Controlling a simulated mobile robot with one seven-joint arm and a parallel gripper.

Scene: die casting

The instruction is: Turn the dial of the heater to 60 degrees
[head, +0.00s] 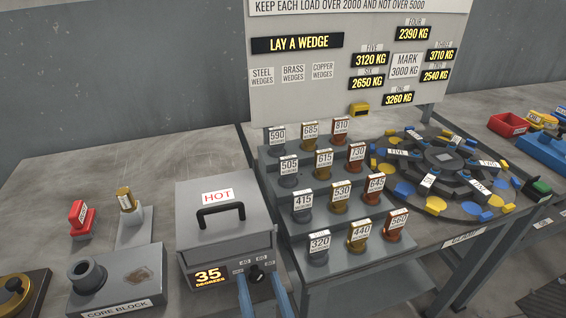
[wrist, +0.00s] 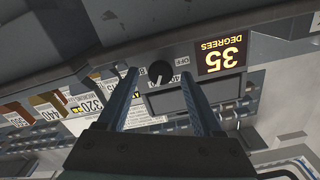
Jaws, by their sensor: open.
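The heater (head: 225,230) is a grey box with a black handle and a HOT label on its lid. Its front display (head: 209,277) reads 35 degrees, and the wrist view shows the same reading upside down (wrist: 222,56). The small black dial (head: 257,272) sits right of the display, with marks around it including 40 and 60. In the wrist view the dial (wrist: 158,73) lies between my fingertips, near an OFF label. My gripper (head: 259,280) is open, with one blue finger (wrist: 158,72) each side of the dial. I cannot tell whether they touch it.
A core block (head: 120,283) and a red stamp-like piece (head: 81,216) stand left of the heater. A sign board (head: 360,60) rises behind.

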